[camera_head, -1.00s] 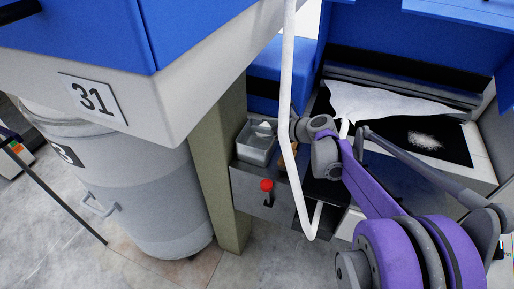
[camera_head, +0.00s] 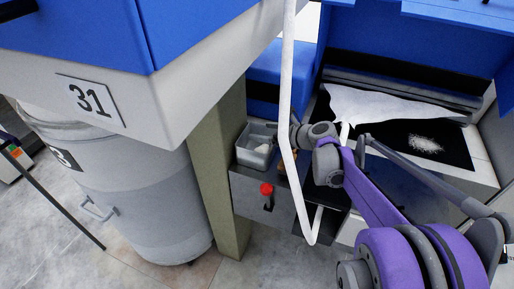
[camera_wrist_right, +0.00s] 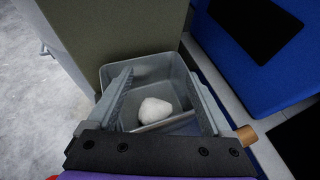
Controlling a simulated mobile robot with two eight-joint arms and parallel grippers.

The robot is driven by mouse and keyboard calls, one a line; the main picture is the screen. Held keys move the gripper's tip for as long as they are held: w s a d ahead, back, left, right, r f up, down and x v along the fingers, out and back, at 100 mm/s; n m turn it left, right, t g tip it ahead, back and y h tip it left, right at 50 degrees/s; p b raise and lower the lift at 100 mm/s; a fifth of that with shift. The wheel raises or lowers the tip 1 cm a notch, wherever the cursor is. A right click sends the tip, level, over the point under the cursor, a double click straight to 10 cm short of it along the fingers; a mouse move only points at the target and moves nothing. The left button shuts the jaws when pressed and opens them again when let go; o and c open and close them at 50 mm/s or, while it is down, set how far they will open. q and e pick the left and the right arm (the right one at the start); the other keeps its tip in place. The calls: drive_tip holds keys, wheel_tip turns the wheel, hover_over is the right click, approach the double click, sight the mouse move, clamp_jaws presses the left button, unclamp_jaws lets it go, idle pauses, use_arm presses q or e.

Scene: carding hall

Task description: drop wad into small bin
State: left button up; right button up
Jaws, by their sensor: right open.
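The small bin (camera_head: 253,160) is an open grey box on a grey ledge beside the olive post, left of the white bar. It also shows in the right wrist view (camera_wrist_right: 150,68). The wad (camera_wrist_right: 155,112) is a rounded white lump low inside the bin, apart from both fingers. In the head view it is a small pale patch inside the bin (camera_head: 262,149). My right gripper (camera_wrist_right: 160,74) is open and empty above the bin, its fingers on either side of the wad. In the head view, the white bar partly hides this gripper. My left gripper is not in view.
A white bent bar (camera_head: 289,110) passes in front of my right wrist. A red knob (camera_head: 266,189) sits below the bin, and the olive post (camera_head: 220,170) stands to its left. A grey drum (camera_head: 145,200) is at left. White fibre web (camera_head: 390,105) lies at right.

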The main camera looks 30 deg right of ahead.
drive_tip(key=v, duration=1)
drive_tip(key=shift+p, duration=0.3)
drive_tip(key=shift+s, duration=0.1)
drive_tip(key=s+a+f+n+g+p, duration=0.25)
drive_tip(key=s+a+n, duration=0.25)
drive_tip(key=a+n, duration=0.3)
drive_tip(key=s+a+f+n+g+p, duration=0.1)
drive_tip(key=s+a+f+n+g, duration=0.2)
drive_tip(key=s+a+n, duration=0.35)
drive_tip(key=s+a+f+n+h+p, duration=0.1)
drive_tip(key=s+n, duration=0.3)
drive_tip(key=n, duration=0.5)
drive_tip(key=s+a+f+n+g+h+p, duration=0.1)
drive_tip(key=s+a+f+n+h, duration=0.1)
drive_tip(key=n, duration=0.7)
drive_tip(key=shift+s+a+f+h+p, duration=0.25)
drive_tip(key=shift+s+h+p, duration=0.2)
drive_tip(key=shift+s, duration=0.65)
